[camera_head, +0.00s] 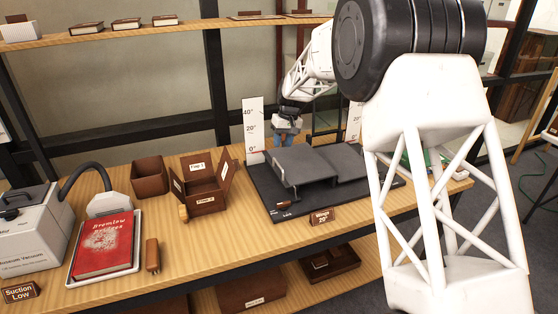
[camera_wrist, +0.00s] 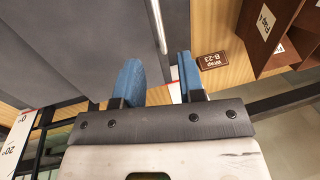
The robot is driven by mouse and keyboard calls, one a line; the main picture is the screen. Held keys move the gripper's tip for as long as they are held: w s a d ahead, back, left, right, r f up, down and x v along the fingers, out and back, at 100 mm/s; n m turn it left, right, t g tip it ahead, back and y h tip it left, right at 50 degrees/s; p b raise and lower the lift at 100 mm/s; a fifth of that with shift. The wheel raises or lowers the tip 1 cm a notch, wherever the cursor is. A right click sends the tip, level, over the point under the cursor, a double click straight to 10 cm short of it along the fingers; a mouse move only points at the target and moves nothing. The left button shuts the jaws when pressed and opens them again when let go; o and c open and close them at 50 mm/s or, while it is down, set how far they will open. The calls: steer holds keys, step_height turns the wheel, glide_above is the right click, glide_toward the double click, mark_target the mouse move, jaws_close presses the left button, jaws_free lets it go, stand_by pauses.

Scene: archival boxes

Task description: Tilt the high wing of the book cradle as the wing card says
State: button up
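The book cradle has a dark base (camera_head: 284,212) and two grey wings. The left wing (camera_head: 303,166) looks higher than the right wing (camera_head: 347,163). The wing card (camera_head: 321,216) in front reads "Wings 20°". A left scale (camera_head: 253,125) and a right scale (camera_head: 354,122) stand behind, marked in degrees. My gripper (camera_head: 286,138) is behind the left wing with blue fingers. In the wrist view my gripper (camera_wrist: 158,68) is open, fingers apart. My arm hides part of the cradle's right side.
An open brown flap box (camera_head: 206,193) and a smaller brown box (camera_head: 150,177) stand left of the cradle. Farther left are a red book (camera_head: 104,246) on a white tray and a grey vacuum (camera_head: 32,232). A "Wrap B-23" card (camera_wrist: 213,60) shows in the wrist view.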

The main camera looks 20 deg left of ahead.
steer(key=shift+f, duration=0.15)
steer(key=shift+s+a+f, duration=0.15)
steer(key=shift+s+f, duration=0.05)
steer(key=shift+f, duration=1.05)
steer(key=shift+s+a+f, duration=0.15)
steer(key=shift+a+f, duration=0.05)
steer(key=shift+f, duration=1)
steer(key=shift+s+a+f, duration=0.15)
steer(key=shift+s+f, duration=0.05)
steer(key=shift+f, duration=1.05)
steer(key=shift+c, duration=0.2)
jaws_close()
